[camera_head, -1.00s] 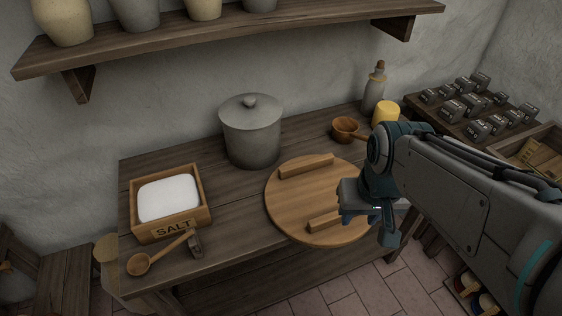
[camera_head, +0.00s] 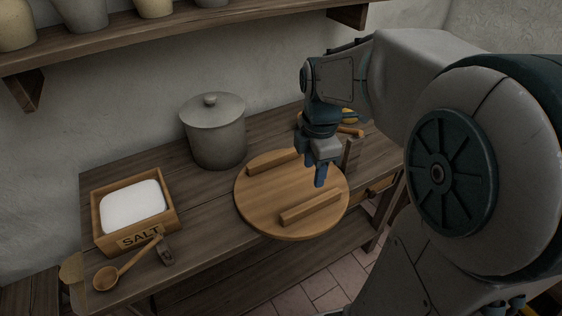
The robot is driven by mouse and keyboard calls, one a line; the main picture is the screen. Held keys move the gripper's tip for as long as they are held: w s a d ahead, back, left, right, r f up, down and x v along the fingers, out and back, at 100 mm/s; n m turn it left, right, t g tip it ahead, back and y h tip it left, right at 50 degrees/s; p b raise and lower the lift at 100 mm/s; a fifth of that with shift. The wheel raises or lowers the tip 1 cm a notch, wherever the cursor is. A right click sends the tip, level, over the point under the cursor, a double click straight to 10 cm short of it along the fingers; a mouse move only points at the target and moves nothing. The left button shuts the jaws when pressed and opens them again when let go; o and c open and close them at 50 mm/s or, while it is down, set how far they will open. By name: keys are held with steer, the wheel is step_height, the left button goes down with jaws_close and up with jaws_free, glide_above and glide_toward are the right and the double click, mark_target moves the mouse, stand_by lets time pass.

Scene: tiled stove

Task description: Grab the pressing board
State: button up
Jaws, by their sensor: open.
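The pressing board (camera_head: 272,196) is a round wooden disc with two parallel wooden bars on top. It lies flat at the front right part of the dark wooden table. One bar (camera_head: 311,207) is near its front right edge, the other (camera_head: 272,163) near its back. My gripper (camera_head: 315,170) points down above the board's right back part. It looks apart from both bars, though its exact height is hard to tell. Its jaws are open with nothing between them.
A grey lidded pot (camera_head: 215,135) stands behind the board. A salt box (camera_head: 134,212) and a wooden spoon (camera_head: 125,265) are at the left of the table (camera_head: 200,232). A shelf (camera_head: 150,32) with jars overhangs the back. My arm hides much of the right side.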

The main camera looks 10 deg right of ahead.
steer(key=w+n, duration=0.1)
steer(key=n, duration=0.1)
steer(key=b, duration=0.2)
glide_above(312, 202)
steer(key=shift+n, duration=0.4)
steer(key=f, duration=0.9)
steer(key=shift+a+f, duration=0.1)
steer(key=shift+a, duration=0.15)
steer(key=shift+d+f+b, duration=0.15)
steer(key=shift+f+b, duration=0.1)
steer(key=shift+f, duration=1.05)
steer(key=shift+d+f+b, duration=0.1)
steer(key=shift+f+b, duration=0.15)
steer(key=shift+f, duration=1.05)
steer(key=shift+f, duration=0.25)
steer(key=shift+r, duration=0.1)
jaws_close()
